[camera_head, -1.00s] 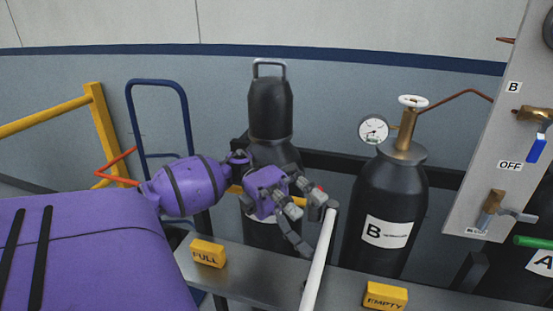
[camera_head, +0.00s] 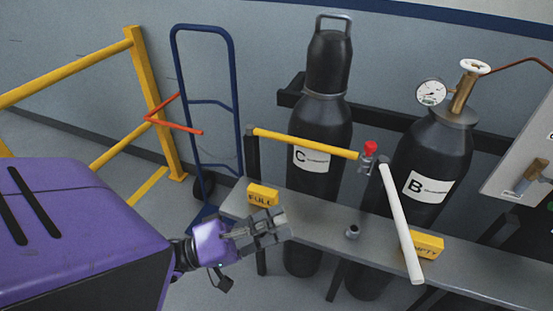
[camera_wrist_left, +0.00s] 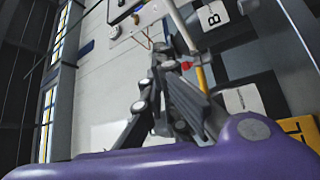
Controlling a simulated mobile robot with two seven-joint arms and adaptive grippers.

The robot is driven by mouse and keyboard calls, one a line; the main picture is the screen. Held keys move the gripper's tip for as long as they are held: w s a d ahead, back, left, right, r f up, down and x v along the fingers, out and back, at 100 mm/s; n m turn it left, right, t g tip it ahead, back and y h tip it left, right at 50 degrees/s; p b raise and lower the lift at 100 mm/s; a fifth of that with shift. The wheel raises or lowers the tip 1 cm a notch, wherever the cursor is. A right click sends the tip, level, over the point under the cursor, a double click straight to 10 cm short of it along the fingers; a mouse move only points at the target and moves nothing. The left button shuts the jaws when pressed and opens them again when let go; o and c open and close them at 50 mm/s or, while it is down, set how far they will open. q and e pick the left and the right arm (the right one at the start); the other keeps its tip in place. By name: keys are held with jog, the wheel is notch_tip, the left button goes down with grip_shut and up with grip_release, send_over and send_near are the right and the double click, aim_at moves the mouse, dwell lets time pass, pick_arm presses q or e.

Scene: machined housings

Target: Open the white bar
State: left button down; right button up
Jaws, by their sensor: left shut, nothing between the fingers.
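The white bar (camera_head: 401,222) is a long rod on a dark post right of cylinder C in the head view. It points toward me and to the right, over the grey bench. It also shows at the top of the left wrist view (camera_wrist_left: 182,26). My left gripper (camera_head: 280,225) is shut and empty, above the bench's left part, left of the bar and apart from it. In the left wrist view its fingers (camera_wrist_left: 165,62) are closed together. A red-capped fitting (camera_head: 369,152) sits by the bar's post. My right gripper is not in view.
A yellow bar (camera_head: 305,143) spans in front of cylinder C (camera_head: 322,125). Cylinder B (camera_head: 437,150) stands behind the white bar. Yellow FULL (camera_head: 263,194) and EMPTY (camera_head: 428,243) blocks and a small grey knob (camera_head: 352,232) are on the bench (camera_head: 310,213). A blue hand truck (camera_head: 238,110) stands left.

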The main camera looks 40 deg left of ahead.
pick_arm(q)
jog(key=w+d+n+y+p, duration=0.2)
jog(key=w+d+n, duration=0.3)
jog(key=w+d, duration=0.3)
jog(key=shift+w+d+n+p, duration=0.3)
jog(key=shift+w+n, duration=0.1)
jog(key=shift+w, duration=0.6)
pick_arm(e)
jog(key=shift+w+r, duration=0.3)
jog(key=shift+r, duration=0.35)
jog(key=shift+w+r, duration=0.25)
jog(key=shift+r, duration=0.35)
pick_arm(q)
jog(key=shift+f, duration=0.1)
jog(key=shift+w+d+n+t+y+p, duration=0.1)
jog(key=shift+d+n+t+y+p, duration=0.35)
jog(key=shift+d, duration=0.85)
jog(key=shift+d+n+t+y+p, duration=0.1)
jog(key=shift+d+n+y+p, duration=0.15)
jog(key=shift+d+y+p, duration=0.7)
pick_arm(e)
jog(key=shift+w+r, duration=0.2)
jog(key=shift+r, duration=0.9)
